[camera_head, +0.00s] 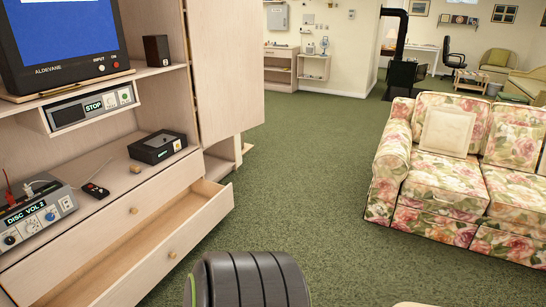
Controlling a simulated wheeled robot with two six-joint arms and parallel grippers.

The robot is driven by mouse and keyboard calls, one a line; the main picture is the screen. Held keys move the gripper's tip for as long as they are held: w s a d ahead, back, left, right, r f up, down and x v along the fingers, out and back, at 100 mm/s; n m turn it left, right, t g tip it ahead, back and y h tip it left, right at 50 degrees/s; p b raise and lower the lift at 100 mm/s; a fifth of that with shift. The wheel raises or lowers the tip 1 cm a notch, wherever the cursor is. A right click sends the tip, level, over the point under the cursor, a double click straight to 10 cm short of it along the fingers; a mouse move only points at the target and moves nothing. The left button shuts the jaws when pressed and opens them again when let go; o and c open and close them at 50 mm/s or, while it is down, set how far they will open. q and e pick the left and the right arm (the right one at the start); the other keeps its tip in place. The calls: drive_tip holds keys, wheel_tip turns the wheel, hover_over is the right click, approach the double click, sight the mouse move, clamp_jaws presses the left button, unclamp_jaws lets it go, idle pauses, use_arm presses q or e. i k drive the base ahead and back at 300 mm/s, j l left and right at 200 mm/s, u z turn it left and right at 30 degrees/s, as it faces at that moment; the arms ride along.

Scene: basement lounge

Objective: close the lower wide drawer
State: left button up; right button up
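The lower wide drawer (192,235) of the pale wood cabinet at the left is pulled open. Its bare wooden inside shows behind the front panel, and the visible part looks empty. A round knob (172,254) is on its front. The wide drawer above it (110,222) looks shut and has its own round knob (133,210). Neither of my grippers shows in the head view. A dark ribbed rounded part, probably mine, rises at the bottom middle, to the right of the open drawer.
The cabinet holds a television (65,40), a black box (157,147), a small remote (95,190) and a grey disc device (35,218). A tall wooden panel (228,70) stands beyond the drawer. Green carpet (300,200) is clear between cabinet and floral sofa (445,180).

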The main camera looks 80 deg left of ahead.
sight(122, 274)
drive_tip(key=j+u, duration=0.15)
drive_tip(key=u, duration=0.35)
drive_tip(key=j+u, duration=0.2)
drive_tip(key=u, duration=0.3)
drive_tip(key=j+u, duration=0.15)
drive_tip(key=u, duration=0.35)
drive_tip(key=l+u, duration=0.1)
drive_tip(key=u, duration=0.7)
drive_tip(key=k+l+u, duration=0.1)
drive_tip(key=u, duration=0.3)
drive_tip(key=k+u, duration=0.1)
drive_tip(key=u, duration=0.25)
